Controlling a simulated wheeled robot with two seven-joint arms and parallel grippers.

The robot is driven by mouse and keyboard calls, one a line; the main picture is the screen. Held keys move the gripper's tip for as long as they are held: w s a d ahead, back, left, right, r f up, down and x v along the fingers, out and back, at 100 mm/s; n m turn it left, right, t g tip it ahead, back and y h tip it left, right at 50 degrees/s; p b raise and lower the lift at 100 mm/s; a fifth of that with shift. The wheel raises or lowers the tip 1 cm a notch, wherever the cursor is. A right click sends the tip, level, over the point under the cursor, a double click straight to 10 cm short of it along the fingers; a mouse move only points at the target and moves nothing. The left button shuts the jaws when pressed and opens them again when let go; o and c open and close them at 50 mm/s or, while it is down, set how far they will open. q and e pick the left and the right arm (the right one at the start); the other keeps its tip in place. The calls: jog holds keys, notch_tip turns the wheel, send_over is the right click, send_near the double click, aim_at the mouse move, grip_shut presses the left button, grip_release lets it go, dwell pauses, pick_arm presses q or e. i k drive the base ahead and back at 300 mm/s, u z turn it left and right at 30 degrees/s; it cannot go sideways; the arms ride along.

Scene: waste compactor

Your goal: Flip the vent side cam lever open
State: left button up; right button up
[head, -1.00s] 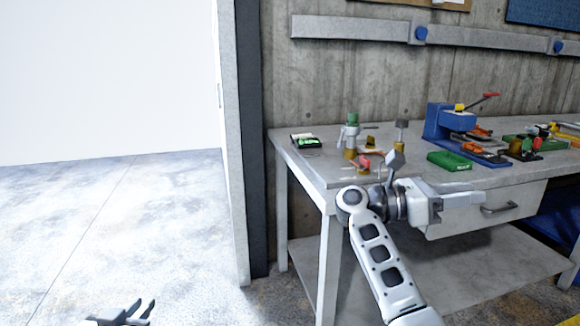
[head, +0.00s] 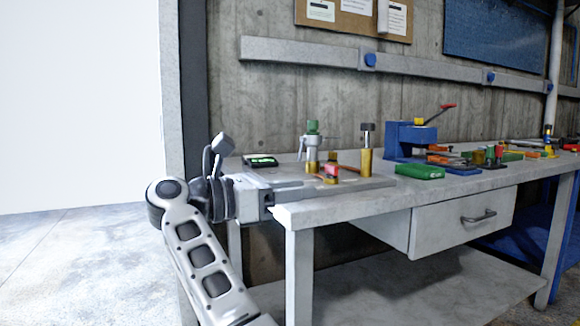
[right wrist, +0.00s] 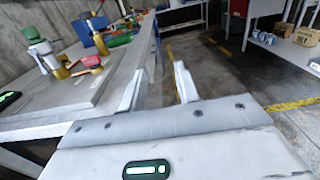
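On the bench a silver fitting (head: 312,148) with a green cap and small side arms stands upright. Beside it is a small red piece (head: 331,171) on brass, and to the right a brass cylinder (head: 365,160) with a dark knob. I cannot tell which part is the vent side cam lever. The fitting also shows at the left in the right wrist view (right wrist: 45,55). My right gripper (head: 298,186) is at the bench's near left corner, short of these parts. In the right wrist view its two fingers are apart with nothing between them. My left gripper is out of view.
The bench top (head: 300,212) has a drawer (head: 465,218) below its edge. A small black device (head: 260,161) with a green display lies behind. A blue press (head: 408,138) and a green block (head: 419,172) stand to the right. Open floor is at left.

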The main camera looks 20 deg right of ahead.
aim_at(299, 157)
jog(key=i, duration=1.1)
